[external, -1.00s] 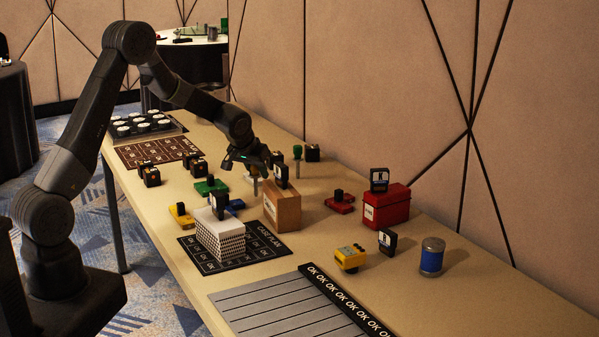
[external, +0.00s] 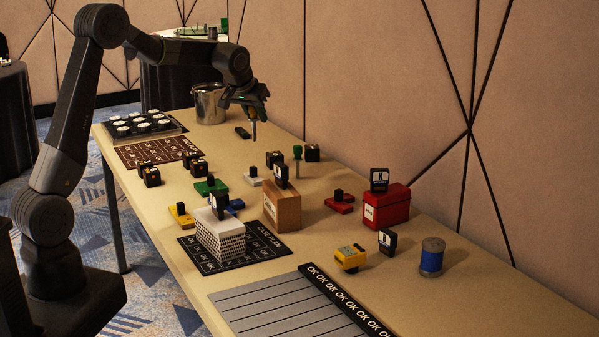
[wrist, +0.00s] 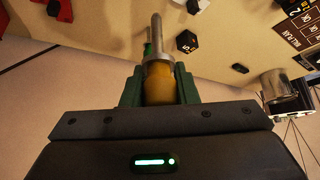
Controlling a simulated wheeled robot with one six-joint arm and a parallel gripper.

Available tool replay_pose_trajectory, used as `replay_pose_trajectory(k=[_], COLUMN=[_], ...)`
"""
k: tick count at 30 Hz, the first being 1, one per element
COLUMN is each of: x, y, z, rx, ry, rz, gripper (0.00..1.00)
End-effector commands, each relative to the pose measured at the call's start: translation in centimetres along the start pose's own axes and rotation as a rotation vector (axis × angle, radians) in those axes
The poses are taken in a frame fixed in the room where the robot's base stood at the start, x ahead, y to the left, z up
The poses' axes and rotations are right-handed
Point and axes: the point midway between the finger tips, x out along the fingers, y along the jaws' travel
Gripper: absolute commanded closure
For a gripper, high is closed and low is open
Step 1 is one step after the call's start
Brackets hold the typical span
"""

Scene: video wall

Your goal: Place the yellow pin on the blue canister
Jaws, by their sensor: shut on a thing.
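My gripper (external: 248,103) is above the far part of the table, shut on the yellow pin (external: 254,130), whose grey shaft points down. In the wrist view the green fingers of my gripper (wrist: 159,92) close on the pin's yellow handle (wrist: 158,84), and its metal shaft extends away from me. The blue canister (external: 431,261) stands upright at the right of the table, with a metallic top and nothing seen on it. It is well apart from my gripper and cannot be made out in the wrist view.
A metal pot (external: 209,104) stands at the back left; it also shows in the wrist view (wrist: 275,85). A wooden block (external: 283,208), a red box (external: 387,207) and a yellow device (external: 350,257) stand between my gripper and the canister. Bare table lies right of the canister.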

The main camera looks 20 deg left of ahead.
Motion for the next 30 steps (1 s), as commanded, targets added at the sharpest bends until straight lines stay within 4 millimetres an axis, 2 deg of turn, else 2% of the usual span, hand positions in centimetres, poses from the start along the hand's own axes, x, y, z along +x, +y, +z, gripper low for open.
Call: replay_pose_trajectory(k=[1,3,8,17,20,23,26,30], x=[-1.3,-2.6,-5.3,-5.0,-5.0,-5.2,-5.5,-6.3], y=[0.0,0.0,0.0,7.1,10.7,15.1,20.4,28.1], z=[-0.9,-1.8,-3.4,-5.2,-5.8,-6.1,-6.1,-5.1], rx=[0.000,0.000,-0.001,0.087,0.129,0.180,0.241,0.327], ry=[0.005,0.005,0.003,-0.002,0.000,-0.002,-0.001,-0.001], rz=[0.001,0.001,0.001,0.055,0.082,0.115,0.154,0.210], gripper=[0.97,0.97,0.97,0.97,0.97,0.97,0.97,0.97])
